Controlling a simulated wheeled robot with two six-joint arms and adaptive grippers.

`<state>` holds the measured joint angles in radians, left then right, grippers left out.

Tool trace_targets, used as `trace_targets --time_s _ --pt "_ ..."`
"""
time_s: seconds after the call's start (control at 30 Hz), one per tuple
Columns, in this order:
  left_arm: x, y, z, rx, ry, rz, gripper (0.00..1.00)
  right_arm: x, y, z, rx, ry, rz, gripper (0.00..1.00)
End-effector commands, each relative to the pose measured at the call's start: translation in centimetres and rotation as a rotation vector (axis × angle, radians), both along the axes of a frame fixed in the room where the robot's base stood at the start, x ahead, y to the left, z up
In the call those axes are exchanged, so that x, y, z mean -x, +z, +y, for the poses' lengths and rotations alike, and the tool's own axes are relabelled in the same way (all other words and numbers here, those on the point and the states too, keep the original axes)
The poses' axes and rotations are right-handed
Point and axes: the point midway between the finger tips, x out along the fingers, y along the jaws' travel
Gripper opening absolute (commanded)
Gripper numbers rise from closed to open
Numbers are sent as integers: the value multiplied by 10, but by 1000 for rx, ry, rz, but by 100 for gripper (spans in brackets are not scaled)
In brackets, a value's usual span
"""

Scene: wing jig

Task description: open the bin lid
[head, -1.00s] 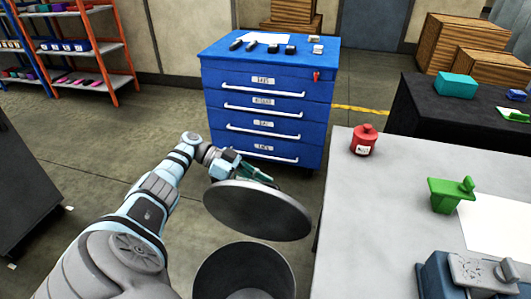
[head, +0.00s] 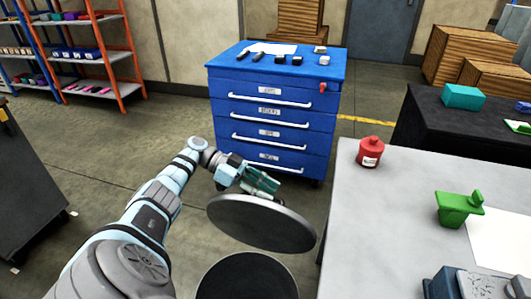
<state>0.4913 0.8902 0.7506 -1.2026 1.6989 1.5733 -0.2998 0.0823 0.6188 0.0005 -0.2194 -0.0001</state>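The bin (head: 247,282) is a dark round container at the bottom middle of the head view, with its dark inside showing. Its grey disc lid (head: 262,224) is above and behind the bin's mouth, tilted, with its right side lower in the picture. My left gripper (head: 266,187), with teal fingers, is at the lid's far edge, just above it in the picture. Whether its fingers touch or hold the lid cannot be told. My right gripper is not in view.
A grey table (head: 350,240) stands close to the right, bearing a red canister (head: 370,153) and a green part (head: 458,208). A blue drawer cabinet (head: 272,105) stands behind my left gripper. Open floor (head: 110,165) lies to the left.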

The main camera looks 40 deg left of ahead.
Motion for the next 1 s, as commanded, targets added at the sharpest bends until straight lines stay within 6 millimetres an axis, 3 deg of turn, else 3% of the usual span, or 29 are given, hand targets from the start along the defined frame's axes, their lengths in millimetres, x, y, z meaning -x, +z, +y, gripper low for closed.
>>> trace_targets --time_s 0.2,0.4,1.0 --pt "0 54 0 -5 -3 -1 31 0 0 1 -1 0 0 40" --pt "0 84 -1 0 -4 2 31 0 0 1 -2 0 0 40" --pt "0 86 -1 1 -2 2 31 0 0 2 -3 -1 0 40"
